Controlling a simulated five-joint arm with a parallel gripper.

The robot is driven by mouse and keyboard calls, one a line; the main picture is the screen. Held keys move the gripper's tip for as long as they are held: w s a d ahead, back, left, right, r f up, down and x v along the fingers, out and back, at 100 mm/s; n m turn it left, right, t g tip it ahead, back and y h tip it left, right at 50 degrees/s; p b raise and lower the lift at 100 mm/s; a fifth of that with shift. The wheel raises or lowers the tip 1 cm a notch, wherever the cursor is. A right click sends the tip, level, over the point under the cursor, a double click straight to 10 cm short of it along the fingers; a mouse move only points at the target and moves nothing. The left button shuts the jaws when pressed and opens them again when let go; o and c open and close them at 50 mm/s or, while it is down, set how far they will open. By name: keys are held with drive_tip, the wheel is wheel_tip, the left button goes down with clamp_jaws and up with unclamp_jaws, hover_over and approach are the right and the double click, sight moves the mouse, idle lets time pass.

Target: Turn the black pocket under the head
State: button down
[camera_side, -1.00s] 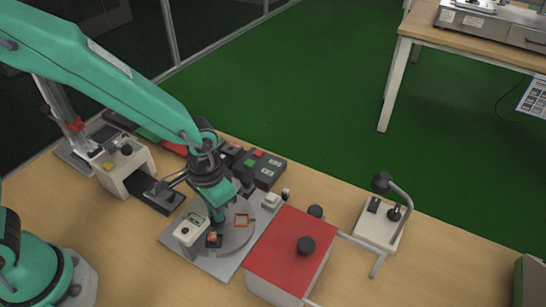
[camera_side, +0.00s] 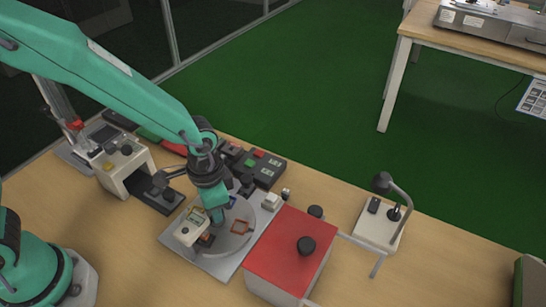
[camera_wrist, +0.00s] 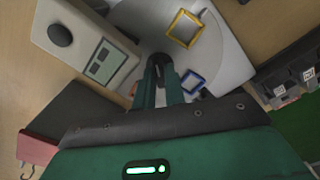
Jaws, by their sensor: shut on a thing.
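The round grey turntable (camera_side: 222,249) lies on a pale base plate. The white head (camera_side: 187,236) stands at its left edge; its display shows in the wrist view (camera_wrist: 107,63). A dark pocket with an orange piece (camera_side: 206,239), seemingly the black one, is beside the head, partly covered by it. An orange-red pocket frame (camera_side: 240,227) is on the right. The blue pocket (camera_wrist: 192,80) and yellow pocket (camera_wrist: 185,28) show in the wrist view. My gripper (camera_side: 217,215) is shut on a dark peg (camera_wrist: 158,70) on the turntable.
A red-topped box (camera_side: 290,250) with black knobs stands close to the turntable's right. A black control box with buttons (camera_side: 265,168) is behind it. A white station with a dark slide (camera_side: 125,170) is at the left. The front bench is clear.

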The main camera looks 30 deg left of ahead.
drive_tip(key=shift+m, duration=1.1)
drive_tip(key=c, duration=1.6)
unclamp_jaws()
drive_tip(key=shift+r, duration=0.15)
drive_tip(key=shift+r, duration=2.1)
drive_tip(key=shift+r, duration=0.1)
